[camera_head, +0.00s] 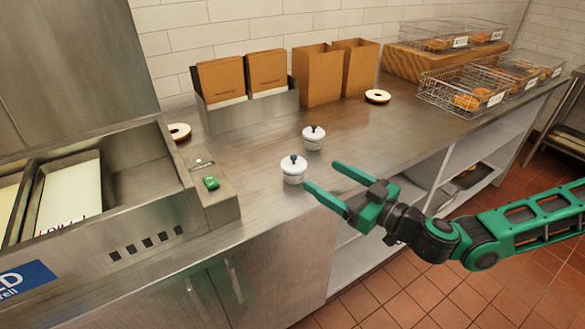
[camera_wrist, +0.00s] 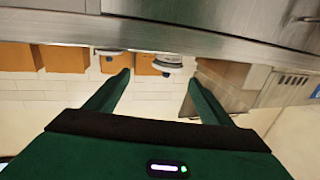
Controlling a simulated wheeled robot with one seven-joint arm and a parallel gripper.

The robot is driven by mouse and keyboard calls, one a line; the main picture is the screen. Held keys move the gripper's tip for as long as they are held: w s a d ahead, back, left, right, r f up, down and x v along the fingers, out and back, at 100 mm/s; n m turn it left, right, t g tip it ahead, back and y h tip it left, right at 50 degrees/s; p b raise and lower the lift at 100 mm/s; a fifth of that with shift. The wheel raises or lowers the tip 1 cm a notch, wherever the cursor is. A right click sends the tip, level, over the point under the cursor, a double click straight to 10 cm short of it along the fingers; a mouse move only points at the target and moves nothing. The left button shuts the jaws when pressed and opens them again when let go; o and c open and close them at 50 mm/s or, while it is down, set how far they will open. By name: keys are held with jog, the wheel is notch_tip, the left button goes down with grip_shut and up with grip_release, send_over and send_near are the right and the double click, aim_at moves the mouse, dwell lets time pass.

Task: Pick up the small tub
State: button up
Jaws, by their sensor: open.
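In the wrist view, which looks upside down, what seems the nearer tub (camera_wrist: 167,62) shows between and beyond the fingertips (camera_wrist: 158,77). The other tub (camera_wrist: 108,51) is near the left finger, partly hidden by the counter edge.
Brown paper bags (camera_head: 322,75) and a steel bag holder (camera_head: 250,108) stand at the back. Wire baskets (camera_head: 470,92) fill the right end. A fryer-like steel unit (camera_head: 140,200) is at the left.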

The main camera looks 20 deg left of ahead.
aim_at(306, 168)
jog(key=x, duration=0.5)
jog(key=shift+s+a, duration=0.2)
jog(key=shift+a, duration=0.15)
jog(key=shift+s+x, duration=0.2)
jog(key=shift+x, duration=1.1)
jog(key=shift+s+x, duration=0.15)
jog(key=shift+x, duration=1.15)
jog(key=shift+a+f, duration=0.15)
jog(key=c, duration=1.2)
